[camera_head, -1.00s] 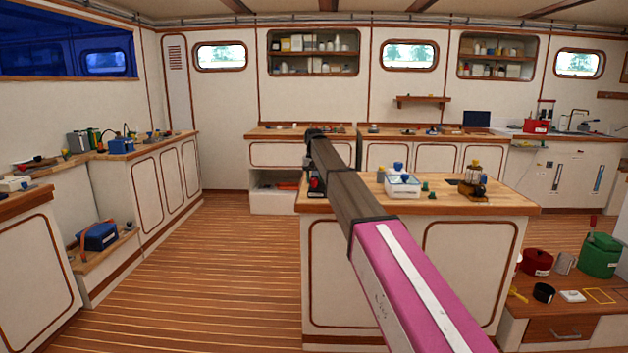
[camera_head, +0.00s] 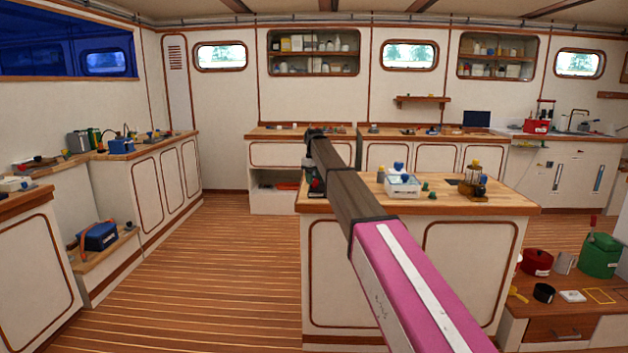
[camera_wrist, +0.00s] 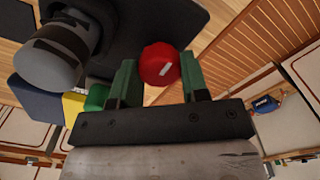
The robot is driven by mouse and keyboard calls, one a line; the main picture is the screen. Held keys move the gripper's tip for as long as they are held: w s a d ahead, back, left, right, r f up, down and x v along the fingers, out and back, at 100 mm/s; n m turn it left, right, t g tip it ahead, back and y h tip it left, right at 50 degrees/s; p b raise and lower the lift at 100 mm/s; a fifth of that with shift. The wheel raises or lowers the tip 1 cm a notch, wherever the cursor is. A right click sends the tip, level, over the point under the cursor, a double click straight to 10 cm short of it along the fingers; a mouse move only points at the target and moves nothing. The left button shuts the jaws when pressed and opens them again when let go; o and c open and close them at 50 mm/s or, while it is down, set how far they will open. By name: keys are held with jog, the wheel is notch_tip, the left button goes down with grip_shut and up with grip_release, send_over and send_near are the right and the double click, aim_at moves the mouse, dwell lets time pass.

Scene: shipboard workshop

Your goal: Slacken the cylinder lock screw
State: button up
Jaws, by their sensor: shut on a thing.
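A red round knob (camera_wrist: 159,64) with a white mark on its face shows in the wrist view. I take it for the lock screw. My gripper (camera_wrist: 160,78) has green fingers, one on each side of the knob, and is shut on it. A black body (camera_wrist: 150,22) lies behind the knob, with a grey cylinder (camera_wrist: 48,60) with a dark mark to its left. In the head view my gripper (camera_head: 316,182) is small and partly hidden by my arm, at the left end of the wooden-topped island (camera_head: 450,200).
A white and blue box (camera_head: 402,186) and a brass-coloured device (camera_head: 474,182) stand on the island, right of my arm. Yellow (camera_wrist: 73,104) and green (camera_wrist: 97,97) parts lie left of my fingers in the wrist view. The floor (camera_head: 230,260) left of the island is clear.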

dwell(0.3)
jog(key=o, duration=0.9)
jog(key=shift+r, duration=0.1)
notch_tip(320, 180, up, 11)
jog(key=shift+f, duration=0.2)
jog(key=shift+a, duration=0.15)
